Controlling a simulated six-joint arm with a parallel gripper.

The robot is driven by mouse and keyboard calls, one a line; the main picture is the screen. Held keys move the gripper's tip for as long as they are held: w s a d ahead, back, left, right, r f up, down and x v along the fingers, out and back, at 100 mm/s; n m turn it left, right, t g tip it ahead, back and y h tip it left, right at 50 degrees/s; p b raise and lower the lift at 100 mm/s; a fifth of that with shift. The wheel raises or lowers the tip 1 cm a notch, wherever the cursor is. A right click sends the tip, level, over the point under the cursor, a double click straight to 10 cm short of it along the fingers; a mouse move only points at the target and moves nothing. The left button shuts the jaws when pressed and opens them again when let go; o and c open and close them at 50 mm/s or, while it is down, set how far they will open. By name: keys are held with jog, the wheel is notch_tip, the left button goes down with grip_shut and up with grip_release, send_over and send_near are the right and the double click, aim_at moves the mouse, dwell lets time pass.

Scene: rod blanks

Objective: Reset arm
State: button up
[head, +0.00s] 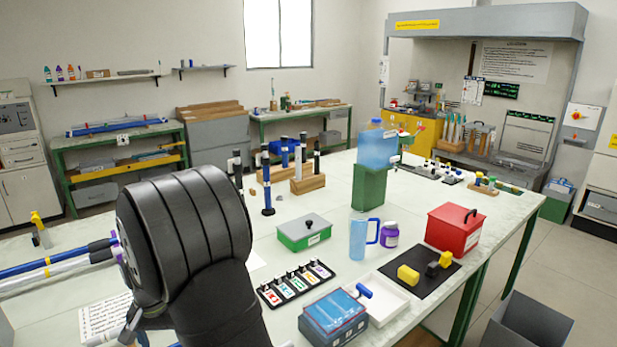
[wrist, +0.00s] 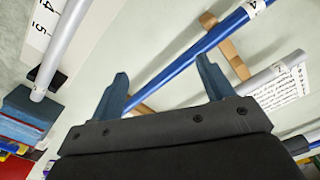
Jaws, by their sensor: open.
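In the wrist view my gripper (wrist: 162,72) is open, its two blue-grey fingers spread with nothing held between them. A long blue rod (wrist: 190,62) with a white label near its upper end runs diagonally beyond the fingers. It crosses wooden rests (wrist: 232,58). A grey rod (wrist: 272,77) lies to the right, and another grey rod (wrist: 62,45) is at the left. In the head view my arm fills the front left and hides most of the gripper. A blue rod (head: 50,261) and a pale rod (head: 50,280) lie left of it.
A printed sheet (head: 105,318) lies at the bench's front left. Right of my arm are a label strip (head: 297,284), a blue box (head: 333,318), a white tray (head: 385,298), a green box (head: 304,232) and a red box (head: 455,228). Upright rods in wooden blocks (head: 307,184) stand behind.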

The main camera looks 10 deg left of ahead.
jog(key=w+d+r+m, duration=0.1)
jog(key=w+d+m, duration=0.2)
jog(key=w+d, duration=1.4)
jog(key=shift+w+d+r+m, duration=0.2)
jog(key=shift+d+m, duration=0.1)
jog(key=shift+d, duration=0.75)
